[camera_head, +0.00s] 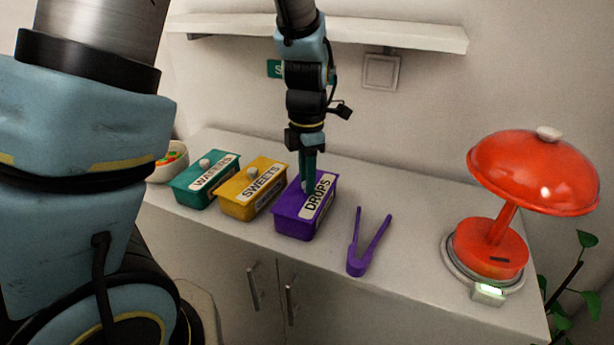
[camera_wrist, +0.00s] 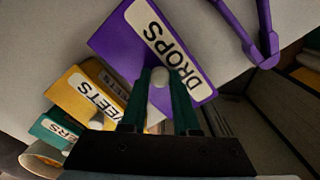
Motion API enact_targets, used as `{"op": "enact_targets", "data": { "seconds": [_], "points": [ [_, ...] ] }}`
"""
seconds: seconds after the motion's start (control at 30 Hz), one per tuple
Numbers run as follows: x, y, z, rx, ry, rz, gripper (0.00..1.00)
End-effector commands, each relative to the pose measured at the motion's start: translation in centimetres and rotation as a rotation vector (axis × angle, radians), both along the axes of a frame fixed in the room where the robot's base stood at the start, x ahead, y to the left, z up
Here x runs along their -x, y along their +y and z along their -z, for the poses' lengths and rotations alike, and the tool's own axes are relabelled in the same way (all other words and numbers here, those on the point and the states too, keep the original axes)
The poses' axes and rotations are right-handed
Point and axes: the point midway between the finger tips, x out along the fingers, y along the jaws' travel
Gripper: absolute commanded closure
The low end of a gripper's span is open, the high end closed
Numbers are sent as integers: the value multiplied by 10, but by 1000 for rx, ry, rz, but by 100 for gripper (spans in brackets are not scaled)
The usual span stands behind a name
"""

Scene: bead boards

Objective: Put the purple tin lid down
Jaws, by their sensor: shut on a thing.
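The purple tin (camera_head: 295,228) labelled DROPS stands on the white cabinet top, with its purple lid (camera_head: 317,208) on top of it or very close above it; I cannot tell whether the lid rests fully. My gripper (camera_head: 306,184) points down over the lid and is shut on its white knob. In the wrist view the two green fingers (camera_wrist: 160,95) hold the knob (camera_wrist: 159,78) from either side, and the lid (camera_wrist: 118,42) shows beyond them. The lid hides the inside of the tin.
The yellow SWEETS tin (camera_head: 240,207) and the teal WAFERS tin (camera_head: 193,196) stand lidded to the left. A bowl (camera_head: 171,172) is at the far left. Purple tongs (camera_head: 358,262) lie to the right, and a red lamp (camera_head: 535,172) stands further right. A shelf (camera_head: 420,36) is above.

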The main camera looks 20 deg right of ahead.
Motion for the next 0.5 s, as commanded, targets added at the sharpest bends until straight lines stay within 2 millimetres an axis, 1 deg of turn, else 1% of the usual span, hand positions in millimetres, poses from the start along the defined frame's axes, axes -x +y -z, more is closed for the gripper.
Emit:
{"op": "enact_targets", "data": {
  "seconds": [0.07, 0.1, 0.33, 0.5],
  "points": [
    [0, 0, 3, -1, 1, 0, 100],
    [0, 0, 3, 0, 0, 0, 68],
    [0, 0, 2, 0, 0, 0, 42],
    [0, 0, 2, 0, 0, 0, 41]
  ]
}}
